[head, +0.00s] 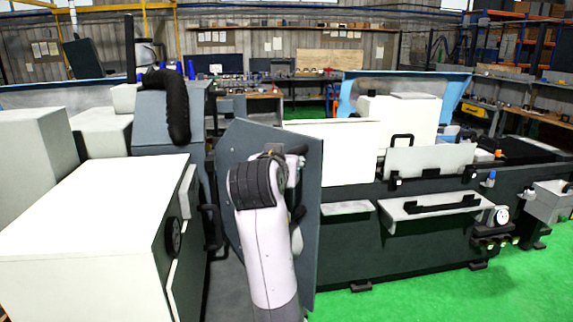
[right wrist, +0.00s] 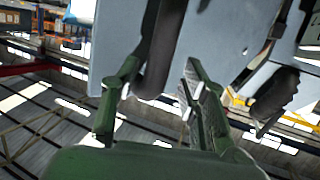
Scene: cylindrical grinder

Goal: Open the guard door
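The guard door (head: 308,220) is a dark blue-grey panel in the middle of the head view. It stands upright at an angle to the machine front, with an opening beside it on the left. My right arm covers much of the door, and its gripper is mostly hidden there. In the right wrist view my right gripper (right wrist: 160,75) has its green fingers apart. A dark bar, apparently the door's handle (right wrist: 163,50), runs between the fingers in front of the blue-grey panel (right wrist: 115,40). I cannot tell whether they touch it. My left gripper is out of view.
A white-topped cabinet (head: 95,215) stands at left, close to the door. A black hose (head: 175,105) hangs above it. The machine's dark front (head: 420,245) runs right, with a handled tray (head: 430,206). Green floor (head: 440,295) is clear at front right.

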